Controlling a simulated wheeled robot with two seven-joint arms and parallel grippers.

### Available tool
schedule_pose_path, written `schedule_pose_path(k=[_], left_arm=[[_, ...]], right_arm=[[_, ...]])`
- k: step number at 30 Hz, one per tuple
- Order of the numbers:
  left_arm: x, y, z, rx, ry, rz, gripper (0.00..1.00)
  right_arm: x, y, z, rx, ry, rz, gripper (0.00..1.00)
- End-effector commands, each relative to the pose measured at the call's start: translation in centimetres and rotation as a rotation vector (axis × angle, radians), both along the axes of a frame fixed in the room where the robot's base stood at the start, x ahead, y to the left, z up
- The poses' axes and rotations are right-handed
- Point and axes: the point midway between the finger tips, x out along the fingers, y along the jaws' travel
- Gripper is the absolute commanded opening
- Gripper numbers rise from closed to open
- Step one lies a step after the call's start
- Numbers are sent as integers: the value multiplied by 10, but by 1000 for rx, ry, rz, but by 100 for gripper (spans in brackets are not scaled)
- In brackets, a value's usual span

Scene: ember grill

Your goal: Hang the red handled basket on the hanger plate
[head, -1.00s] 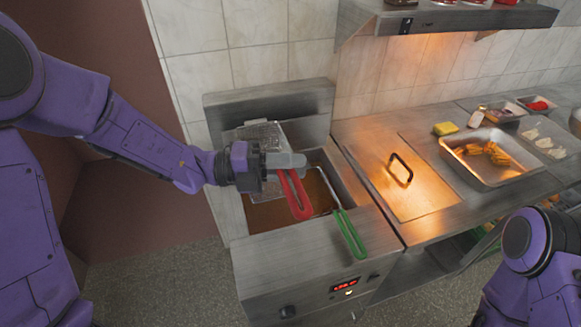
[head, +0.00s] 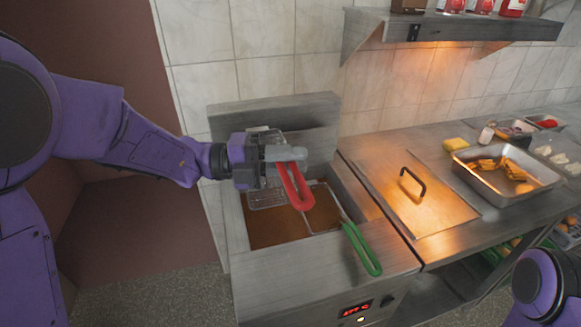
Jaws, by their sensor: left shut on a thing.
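The red handle (head: 297,188) of a wire basket sticks out from my left gripper (head: 285,154), which is shut on it. The wire mesh of this basket (head: 266,196) shows behind and below the gripper, over the left part of the fryer; the gripper hides much of it. The hanger plate (head: 310,115) looks to be the upright steel back of the fryer, just behind the basket. I cannot tell whether the basket touches it. My right gripper is out of view; only part of the right arm shows at the lower right.
A green-handled basket (head: 361,249) sits in the right side of the fryer, its handle over the front edge. Brown oil (head: 275,228) fills the vat. To the right are a lidded steel counter (head: 425,200), a tray (head: 510,197) with food and a yellow sponge (head: 457,144). A shelf (head: 470,27) hangs above.

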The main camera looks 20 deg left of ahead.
Motion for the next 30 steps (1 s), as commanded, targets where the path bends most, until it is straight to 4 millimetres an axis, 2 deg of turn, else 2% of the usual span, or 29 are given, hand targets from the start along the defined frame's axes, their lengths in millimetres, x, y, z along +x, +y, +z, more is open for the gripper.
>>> schedule_pose_path(k=[8,9,18,30], left_arm=[[20,15,1,0,-3,3,0],[19,14,-8,-1,-3,3,0],[19,15,-28,0,-4,4,0],[20,16,-32,1,-3,4,0]], right_arm=[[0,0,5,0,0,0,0],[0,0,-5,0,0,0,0],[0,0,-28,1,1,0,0],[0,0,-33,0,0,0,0]])
